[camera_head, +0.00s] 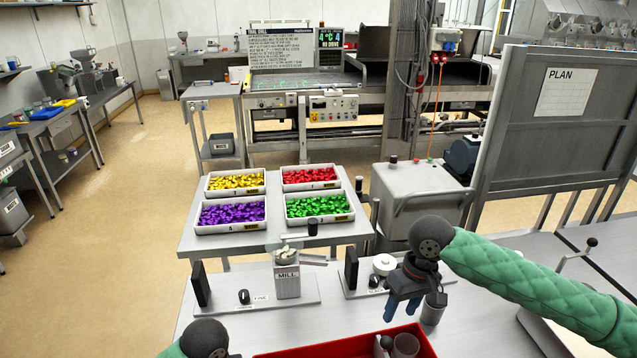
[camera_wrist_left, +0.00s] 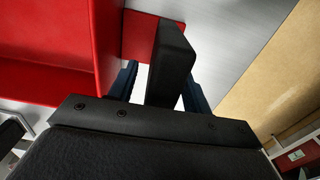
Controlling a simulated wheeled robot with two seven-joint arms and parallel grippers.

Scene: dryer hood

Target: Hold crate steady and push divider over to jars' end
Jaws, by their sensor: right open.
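The red crate (camera_head: 340,343) is cut off by the bottom edge of the head view. Grey jars (camera_head: 405,346) stand inside its right end. I cannot make out the divider. My right gripper (camera_head: 402,308) is open and empty, above and behind the crate's right end, fingers pointing down. My left gripper's fingers show in the left wrist view (camera_wrist_left: 158,88), on either side of a black block (camera_wrist_left: 172,60) beside the crate's red wall (camera_wrist_left: 108,45). A gap shows beside the left finger; I cannot tell whether they grip the block.
A grey cup (camera_head: 434,308) stands close to the right gripper. A mill (camera_head: 287,280) on a pale base stands behind the crate. Farther back, a table holds several white trays (camera_head: 230,229) of coloured pieces.

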